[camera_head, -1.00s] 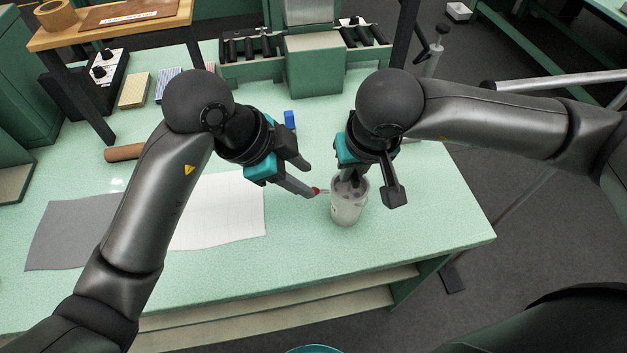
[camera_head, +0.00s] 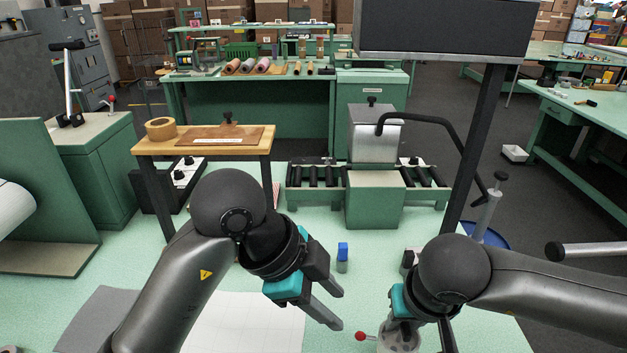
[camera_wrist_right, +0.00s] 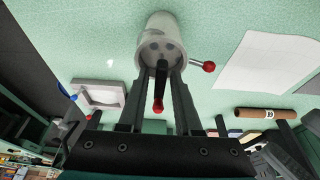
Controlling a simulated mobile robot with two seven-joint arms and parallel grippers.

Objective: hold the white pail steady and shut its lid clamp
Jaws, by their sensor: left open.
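The white pail (camera_head: 398,342) stands on the green table, cut off by the bottom edge of the head view. The right wrist view shows its body (camera_wrist_right: 157,22) and an end face with dark round marks. A lever with a red knob (camera_wrist_right: 208,66) sticks out from its side; the knob also shows in the head view (camera_head: 360,337). A second red-tipped lever (camera_wrist_right: 158,104) lies between my right gripper's fingers. My right gripper (camera_wrist_right: 160,72) is at the pail's top; its grip is unclear. My left gripper (camera_head: 337,308) is open and empty, left of the pail, apart from it.
A small blue-topped bottle (camera_head: 342,256) stands behind the grippers. A white sheet (camera_head: 250,325) lies at left. A green roller machine (camera_head: 375,195) and a wooden shelf (camera_head: 200,142) stand at the back. A dark post (camera_head: 475,150) rises at right.

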